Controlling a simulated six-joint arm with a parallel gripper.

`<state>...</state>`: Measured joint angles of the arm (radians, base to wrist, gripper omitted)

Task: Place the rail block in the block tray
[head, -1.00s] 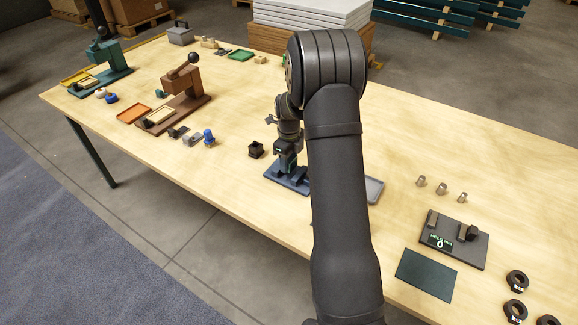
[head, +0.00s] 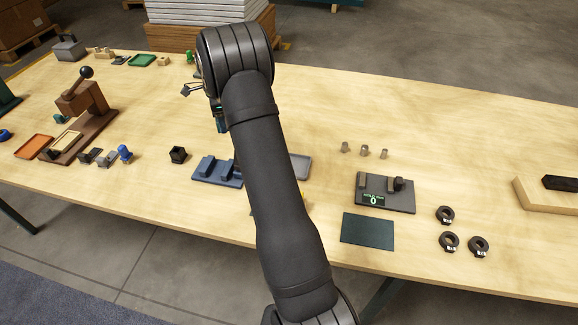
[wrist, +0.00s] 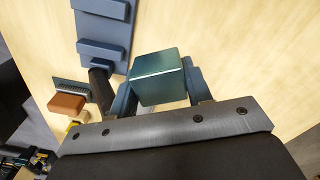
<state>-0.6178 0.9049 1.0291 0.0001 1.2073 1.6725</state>
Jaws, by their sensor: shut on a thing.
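The rail block, a dark teal block (wrist: 158,78), is held between the two fingers of my gripper (wrist: 160,88) in the wrist view. In the head view my gripper and the block are mostly behind my arm; a small teal part (head: 221,122) shows above the table. The blue rail fixture (head: 205,178) with raised blocks lies below on the table; it also shows at upper left in the wrist view (wrist: 98,30). A shallow grey tray (head: 301,166), which looks like the block tray, is partly hidden behind my arm. Its visible part looks empty.
A black open cup (head: 178,155) stands left of the fixture. A brown lever press (head: 86,105) stands left. Bare table lies beyond the cylinders.

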